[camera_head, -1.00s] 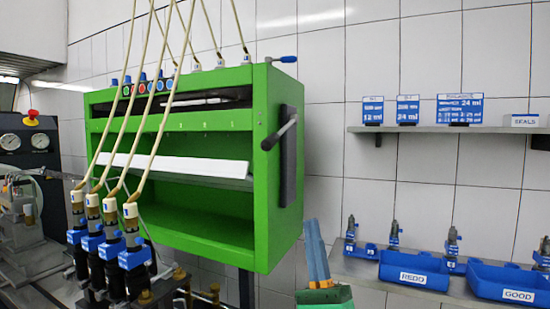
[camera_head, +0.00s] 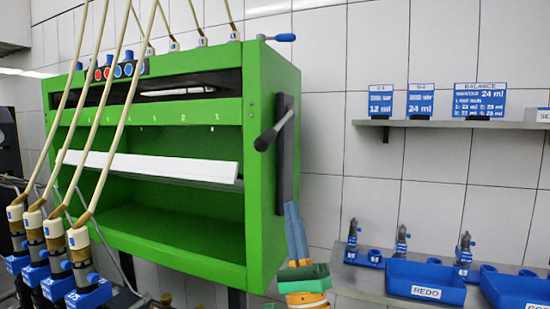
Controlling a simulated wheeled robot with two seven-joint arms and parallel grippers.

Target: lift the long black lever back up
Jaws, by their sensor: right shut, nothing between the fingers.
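The long black lever (camera_head: 273,131) is on the right side of the green cabinet (camera_head: 270,80), beside a dark vertical plate (camera_head: 283,165). It slants, with its thick rounded end low at the left and its upper end at the plate. My right gripper (camera_head: 292,207) is below the lever, with its blue fingers pointing up, close together and empty. Its tips appear near the lower end of the dark plate; I cannot tell whether they touch it. My left gripper is not in view.
A small blue-handled valve (camera_head: 284,37) sticks out at the cabinet's top right. Pale hoses run down to several blue-black pumps (camera_head: 84,272) at the lower left. A shelf with blue bins (camera_head: 425,281) stands right. The wall between cabinet and shelf is clear.

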